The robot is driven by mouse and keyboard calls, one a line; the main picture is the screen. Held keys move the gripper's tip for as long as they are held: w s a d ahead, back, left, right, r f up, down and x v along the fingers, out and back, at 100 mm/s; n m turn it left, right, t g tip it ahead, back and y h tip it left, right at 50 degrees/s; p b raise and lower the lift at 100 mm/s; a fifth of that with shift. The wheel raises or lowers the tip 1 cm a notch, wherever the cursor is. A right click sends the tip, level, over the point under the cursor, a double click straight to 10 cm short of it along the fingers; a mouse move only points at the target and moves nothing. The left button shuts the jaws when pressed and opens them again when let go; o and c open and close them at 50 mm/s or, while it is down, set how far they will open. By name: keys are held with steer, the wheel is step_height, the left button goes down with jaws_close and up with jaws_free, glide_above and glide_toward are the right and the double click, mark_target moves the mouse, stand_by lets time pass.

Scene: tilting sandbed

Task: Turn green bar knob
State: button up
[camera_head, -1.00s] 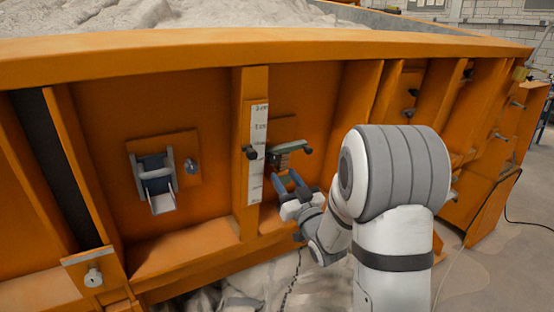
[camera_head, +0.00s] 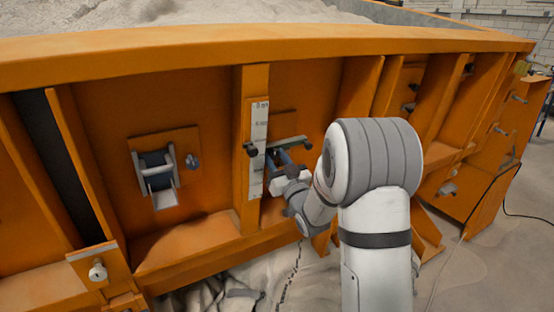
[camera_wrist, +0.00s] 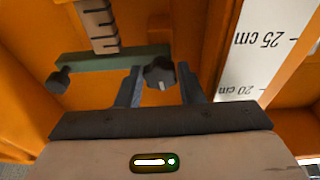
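A green bar (camera_head: 289,143) with a dark knob at each end is on the orange panel right of the ruler strip. The left knob (camera_head: 251,150) overlaps the ruler post in the head view; the right knob (camera_head: 307,144) is free. The wrist view looks flipped, and the green bar (camera_wrist: 112,60) crosses its upper part. My gripper (camera_wrist: 159,72) is open, its two blue-grey fingers on either side of one dark knob (camera_wrist: 159,74), with small gaps showing. In the head view my gripper (camera_head: 278,158) is just below the bar and partly hides what lies behind it.
The white ruler (camera_head: 258,140) with cm marks runs beside the bar on an orange post (camera_head: 245,190). A metal latch (camera_head: 156,172) is on the panel to the left. Orange ribs (camera_head: 355,90) stand to the right. Sand lies on the floor below.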

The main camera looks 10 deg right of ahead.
steer(key=shift+c, duration=0.8)
steer(key=shift+f+b, duration=0.1)
steer(key=shift+b, duration=0.2)
steer(key=shift+f+n+b, duration=0.15)
steer(key=shift+n+b, duration=0.15)
steer(key=shift+b, duration=0.6)
steer(key=shift+n+b, duration=0.3)
steer(key=shift+b, duration=0.35)
steer(key=shift+r, duration=0.2)
steer(key=o, duration=0.6)
